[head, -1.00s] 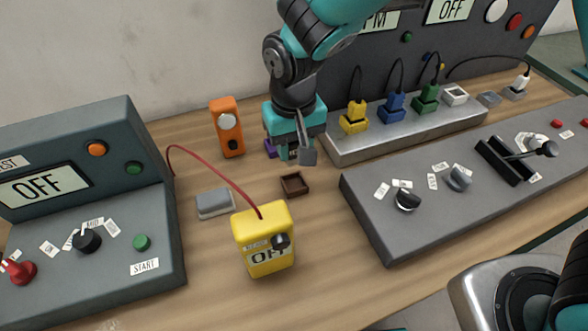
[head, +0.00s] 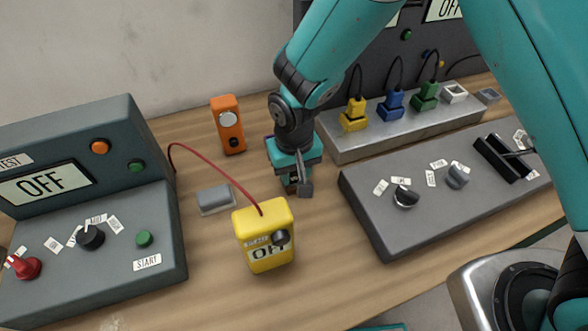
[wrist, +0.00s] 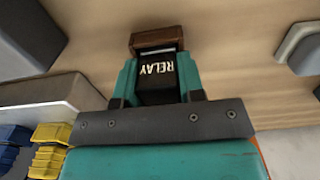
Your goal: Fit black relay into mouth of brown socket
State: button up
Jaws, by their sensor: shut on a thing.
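The black relay (wrist: 156,78) shows in the wrist view between my gripper's teal fingers, with white RELAY lettering facing the camera. My gripper (wrist: 158,82) is shut on it. The brown socket (wrist: 158,38) lies straight beyond the relay's far end, lined up closely with it. A thin pale edge shows between the two. I cannot tell whether the relay's tip is inside the mouth or just short of it. In the head view my gripper (head: 297,184) is low over the socket's place and hides most of the socket and relay.
A yellow meter (head: 264,238) with a red cable stands in front of the gripper. A grey box (head: 215,199) lies to the left, an orange device (head: 228,125) behind. A grey control panel (head: 405,215) and a strip with coloured plugs (head: 392,130) bound the right side.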

jog(key=shift+s+d+f+b, duration=0.15)
jog(key=shift+f+b, duration=0.15)
jog(key=shift+f, duration=0.3)
jog(key=o, duration=0.8)
jog(key=shift+o, duration=0.5)
jog(key=r, duration=0.6)
jog(key=r+b, duration=0.1)
jog(key=r, duration=0.5)
jog(key=shift+w, duration=0.2)
jog(key=s+d+r+n+y, duration=0.2)
jog(key=s+d+r, duration=0.3)
jog(key=s, duration=0.3)
jog(key=s+d+r+n+y, duration=0.2)
jog(key=s+d+r, duration=0.4)
jog(key=s+r, duration=0.2)
jog(key=shift+s, duration=0.2)
jog(key=shift+d, duration=0.1)
